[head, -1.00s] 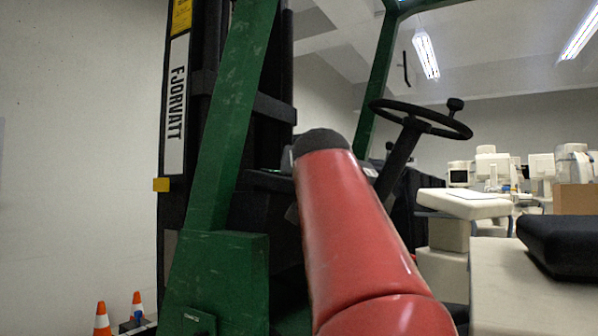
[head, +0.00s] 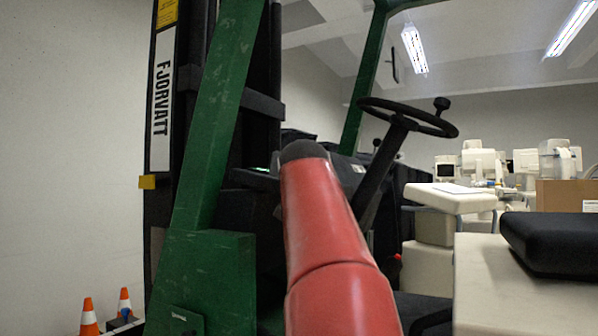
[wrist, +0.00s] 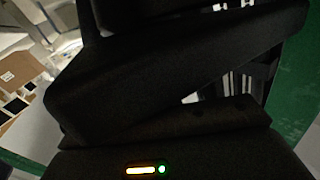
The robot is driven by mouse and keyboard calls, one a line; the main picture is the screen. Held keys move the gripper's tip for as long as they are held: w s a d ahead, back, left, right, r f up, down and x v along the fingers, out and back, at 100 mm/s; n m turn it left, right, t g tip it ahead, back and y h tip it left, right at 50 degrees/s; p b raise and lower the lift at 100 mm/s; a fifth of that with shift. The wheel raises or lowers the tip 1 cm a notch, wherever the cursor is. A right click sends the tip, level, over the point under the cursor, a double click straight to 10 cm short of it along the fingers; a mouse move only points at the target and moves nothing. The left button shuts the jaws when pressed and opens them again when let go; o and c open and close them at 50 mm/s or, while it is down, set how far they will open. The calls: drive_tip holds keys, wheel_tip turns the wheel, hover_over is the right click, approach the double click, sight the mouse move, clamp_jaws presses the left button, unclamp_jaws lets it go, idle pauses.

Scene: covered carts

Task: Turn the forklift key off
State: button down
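The forklift has a green frame (head: 205,275), a black mast and a black steering wheel (head: 408,117) on a slanted column. Its dark dash (head: 255,178) shows beside the tip of my red arm, with a small greenish light on it. In the wrist view, black panels fill most of the picture. A lit amber-white bar (wrist: 140,170) and a round green light (wrist: 162,169) show at the bottom. I cannot make out the key in either view. My gripper's fingers show in neither view; my red arm reaches toward the dash and hides part of the cab.
A beige body panel (head: 480,290) with a black pad (head: 560,243) is at the right. Orange cones (head: 89,318) stand by the wall at lower left. White equipment and a cardboard box (head: 566,195) are behind. The green post (head: 218,120) stands left of my arm.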

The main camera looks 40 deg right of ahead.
drive_tip(key=shift+n+t+y, duration=0.5)
drive_tip(key=shift+y, duration=0.1)
drive_tip(key=n+t+y+b, duration=0.1)
drive_tip(key=n+y, duration=0.1)
drive_tip(key=n+t+y, duration=0.1)
drive_tip(key=n+y, duration=0.1)
drive_tip(key=y, duration=0.1)
drive_tip(key=n+t+y+b, duration=0.1)
drive_tip(key=n+y, duration=0.1)
drive_tip(key=shift+w+a+y+b, duration=0.15)
drive_tip(key=shift+a+y+b, duration=0.1)
drive_tip(key=shift+y+b, duration=0.1)
drive_tip(key=n+y, duration=0.1)
drive_tip(key=n+y+p, duration=0.1)
drive_tip(key=y, duration=0.1)
drive_tip(key=n+y, duration=0.2)
drive_tip(key=shift+a+r+t, duration=0.2)
drive_tip(key=shift+a+t, duration=0.1)
drive_tip(key=shift+a+f+n+g+y+p, duration=0.1)
drive_tip(key=shift+n+g+y+p, duration=0.2)
drive_tip(key=shift+n+y, duration=0.35)
drive_tip(key=shift+a+r+n+g+y+p, duration=0.15)
drive_tip(key=shift+n+y+p, duration=0.25)
drive_tip(key=shift+y, duration=0.45)
drive_tip(key=shift+a+f+n+g+y+p, duration=0.2)
drive_tip(key=shift+n+y+p, duration=0.25)
drive_tip(key=shift+y, duration=0.3)
drive_tip(key=shift+d, duration=0.1)
